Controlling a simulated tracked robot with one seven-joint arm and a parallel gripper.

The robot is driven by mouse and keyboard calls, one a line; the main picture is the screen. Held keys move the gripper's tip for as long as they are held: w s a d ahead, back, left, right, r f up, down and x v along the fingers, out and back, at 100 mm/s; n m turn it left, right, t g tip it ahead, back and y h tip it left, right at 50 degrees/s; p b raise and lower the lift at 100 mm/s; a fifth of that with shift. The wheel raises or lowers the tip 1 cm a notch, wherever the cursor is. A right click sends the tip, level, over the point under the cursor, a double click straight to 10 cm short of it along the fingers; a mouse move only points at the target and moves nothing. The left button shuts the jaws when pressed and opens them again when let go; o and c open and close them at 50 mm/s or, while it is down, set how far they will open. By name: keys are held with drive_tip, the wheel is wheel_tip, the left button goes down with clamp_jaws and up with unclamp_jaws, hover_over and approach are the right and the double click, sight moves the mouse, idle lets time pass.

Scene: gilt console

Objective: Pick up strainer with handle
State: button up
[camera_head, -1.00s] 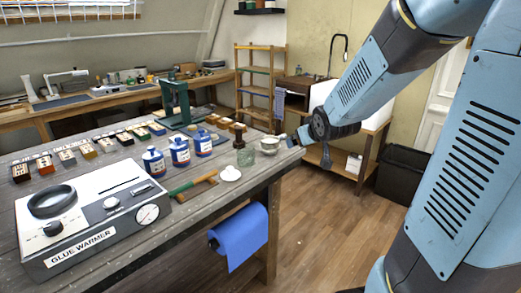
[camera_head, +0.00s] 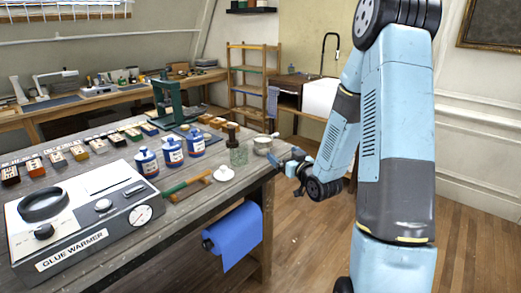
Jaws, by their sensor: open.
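The strainer with handle appears to be the small pale round bowl (camera_head: 262,147) near the right corner of the workbench, with a short handle pointing up and right. It is small in the picture, so its mesh cannot be made out. My gripper (camera_head: 285,160) is just right of and slightly below it in the picture, at the bench edge. It is open and looks empty, apart from the strainer. Its fingers are small and partly hidden by my wrist.
A greenish glass jar (camera_head: 239,156) and a white lidded dish (camera_head: 224,174) stand left of the strainer. Blue-and-white bottles (camera_head: 172,152) and a glue warmer (camera_head: 80,215) are farther left on the workbench (camera_head: 190,213). A blue roll (camera_head: 236,235) hangs below its edge.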

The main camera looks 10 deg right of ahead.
sight(268, 143)
drive_tip(key=x, duration=0.8)
drive_tip(key=shift+w+a+f, duration=0.1)
drive_tip(key=shift+w+a, duration=0.05)
drive_tip(key=shift+w, duration=0.2)
drive_tip(key=shift+f+x, duration=0.15)
drive_tip(key=shift+x, duration=1.1)
drive_tip(key=shift+f+x, duration=0.15)
drive_tip(key=shift+x, duration=1.15)
drive_tip(key=shift+c, duration=0.2)
drive_tip(key=c, duration=0.9)
drive_tip(key=shift+c, duration=0.3)
drive_tip(key=shift+r, duration=0.1)
